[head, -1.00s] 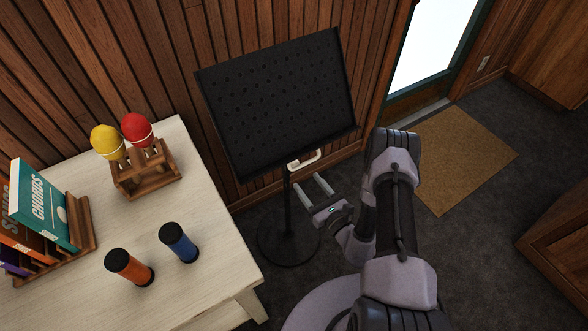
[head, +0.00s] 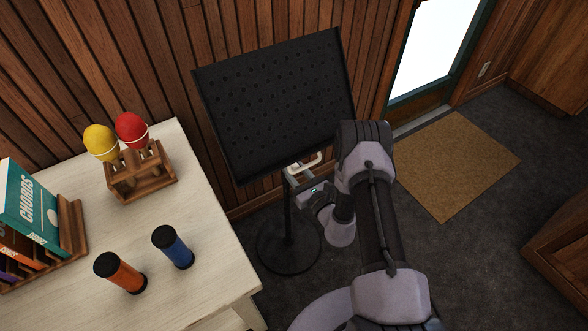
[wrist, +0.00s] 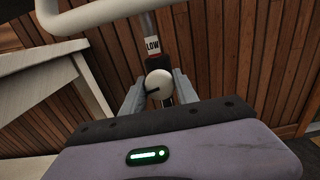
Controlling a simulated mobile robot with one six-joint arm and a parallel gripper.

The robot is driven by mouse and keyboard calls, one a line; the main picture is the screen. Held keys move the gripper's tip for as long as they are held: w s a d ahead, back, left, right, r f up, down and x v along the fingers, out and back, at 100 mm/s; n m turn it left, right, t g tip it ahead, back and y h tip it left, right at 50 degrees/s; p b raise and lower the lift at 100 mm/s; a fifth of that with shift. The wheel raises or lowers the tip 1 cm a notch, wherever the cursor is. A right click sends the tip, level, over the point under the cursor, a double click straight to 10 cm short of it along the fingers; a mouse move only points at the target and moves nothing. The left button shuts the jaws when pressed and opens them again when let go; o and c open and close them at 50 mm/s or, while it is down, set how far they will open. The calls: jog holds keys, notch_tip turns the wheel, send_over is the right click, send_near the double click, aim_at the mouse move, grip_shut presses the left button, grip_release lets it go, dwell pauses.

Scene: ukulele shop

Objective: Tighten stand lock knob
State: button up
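The music stand has a black perforated desk (head: 275,100), a dark pole and a round base (head: 290,248). In the wrist view, the pale round lock knob (wrist: 158,84) with a dark pointer mark sits on the pole, below a white "LOW" label (wrist: 152,45). My gripper (wrist: 160,76) is at the knob, with one grey finger on each side of it. The fingers are apart; I cannot tell whether they touch the knob. In the head view my gripper and arm largely hide the knob.
A cream bent handle (head: 308,164) sticks out below the desk; it crosses the top left of the wrist view, close above my gripper. A pale table (head: 215,240) with shakers, maracas and books stands left. A doormat (head: 455,165) lies right.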

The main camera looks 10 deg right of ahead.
grip_shut()
jog(key=shift+m, duration=0.4)
jog(key=m, duration=0.3)
jog(key=m+p, duration=0.1)
jog(key=m, duration=0.4)
jog(key=shift+m, duration=0.3)
jog(key=m, duration=0.5)
jog(key=shift+a, duration=0.1)
jog(key=shift+m, duration=2.4)
jog(key=shift+s+m, duration=0.1)
jog(key=shift+m, duration=0.2)
